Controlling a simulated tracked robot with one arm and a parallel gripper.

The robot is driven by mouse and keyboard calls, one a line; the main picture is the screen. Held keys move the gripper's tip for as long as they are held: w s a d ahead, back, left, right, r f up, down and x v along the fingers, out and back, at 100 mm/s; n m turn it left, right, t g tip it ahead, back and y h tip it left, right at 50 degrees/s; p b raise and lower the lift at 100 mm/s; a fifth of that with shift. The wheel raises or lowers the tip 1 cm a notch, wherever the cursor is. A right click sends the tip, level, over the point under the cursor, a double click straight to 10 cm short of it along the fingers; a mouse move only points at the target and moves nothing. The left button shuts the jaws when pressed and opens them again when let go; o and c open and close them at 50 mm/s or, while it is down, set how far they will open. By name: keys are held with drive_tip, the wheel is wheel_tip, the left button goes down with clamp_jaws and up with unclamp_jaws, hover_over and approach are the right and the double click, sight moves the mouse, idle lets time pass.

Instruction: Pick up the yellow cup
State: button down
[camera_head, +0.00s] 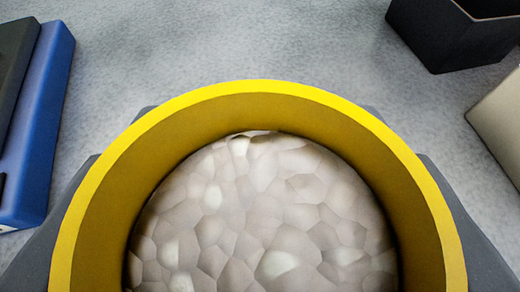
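The yellow cup (262,100) fills the lower middle of the view, seen from above into its open mouth. It holds pale, whitish-grey grain-like pieces (265,215). The cup's near side is cut off by the bottom edge. My gripper (258,112) has its dark grey fingers on the left and right of the cup, with small parts of them showing past its far rim. They lie close against the cup's sides with no gap visible, and my gripper appears shut on it. The cup hides much of the fingers and its own base.
A blue and black box-like object (45,110) stands at the left edge. A black open container (455,35) is at the top right, with a beige object (502,125) below it at the right edge. The speckled grey surface (230,40) beyond the cup is clear.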

drive_tip(key=s+a+b, duration=0.2)
drive_tip(key=s+b, duration=0.3)
drive_tip(key=s, duration=0.7)
drive_tip(key=shift+a+r, duration=0.3)
drive_tip(key=shift+r, duration=0.15)
